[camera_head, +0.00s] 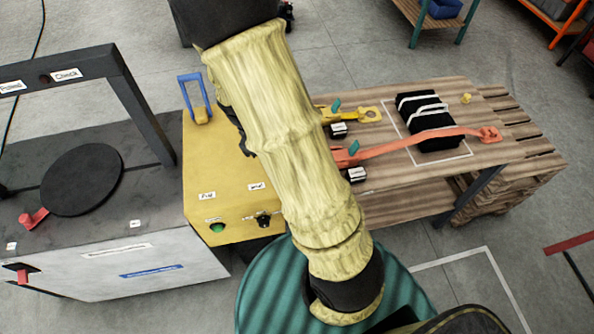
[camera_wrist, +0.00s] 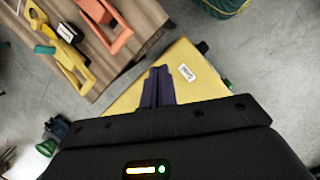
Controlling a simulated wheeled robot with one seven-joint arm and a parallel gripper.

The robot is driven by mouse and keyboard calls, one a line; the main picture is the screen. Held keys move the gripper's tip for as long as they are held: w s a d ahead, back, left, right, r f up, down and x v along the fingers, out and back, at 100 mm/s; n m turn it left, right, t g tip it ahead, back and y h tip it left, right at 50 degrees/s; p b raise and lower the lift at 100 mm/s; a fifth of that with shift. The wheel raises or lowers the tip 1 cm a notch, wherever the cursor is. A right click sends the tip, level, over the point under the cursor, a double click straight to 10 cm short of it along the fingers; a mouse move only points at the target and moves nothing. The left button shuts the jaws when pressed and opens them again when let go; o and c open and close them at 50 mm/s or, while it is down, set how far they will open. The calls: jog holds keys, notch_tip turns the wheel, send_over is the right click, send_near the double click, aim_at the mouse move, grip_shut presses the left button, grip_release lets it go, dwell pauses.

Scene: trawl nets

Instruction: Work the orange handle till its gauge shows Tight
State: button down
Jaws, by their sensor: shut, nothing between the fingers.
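The orange ratchet handle (camera_head: 345,156) lies near the left end of the wooden table, partly behind my arm. Its orange strap (camera_head: 415,142) runs right across a black bundle (camera_head: 425,125) to an orange end fitting (camera_head: 490,134). Orange handle parts (camera_wrist: 114,35) also show at the top of the wrist view. A small black-and-white box (camera_head: 355,175), perhaps the gauge, sits beside the handle; its reading is too small to tell. My gripper (camera_wrist: 161,70) is shut and empty over the yellow cabinet, apart from the handle. My arm hides it in the head view.
The yellow cabinet (camera_head: 222,180) stands left of the wooden table (camera_head: 385,205). A similar yellow ratchet strap (camera_head: 368,114) lies behind the orange one, with its own small box (camera_head: 338,131). A grey bench (camera_head: 100,225) with a red lever (camera_head: 33,218) is further left.

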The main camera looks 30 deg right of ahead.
jog(key=w+d+f+n+h+b, duration=0.1)
jog(key=w+d+f+n+h, duration=0.1)
jog(key=f, duration=0.3)
jog(key=w+d+f+n+g+h+b, duration=0.1)
jog(key=w+f+n+h+b, duration=0.1)
jog(key=f+n, duration=0.2)
jog(key=shift+w+d+f, duration=0.35)
jog(key=shift+f, duration=0.05)
jog(key=shift+f, duration=0.1)
jog(key=shift+p+x, duration=0.9)
jog(key=shift+x, duration=4.1)
jog(key=shift+s, duration=0.15)
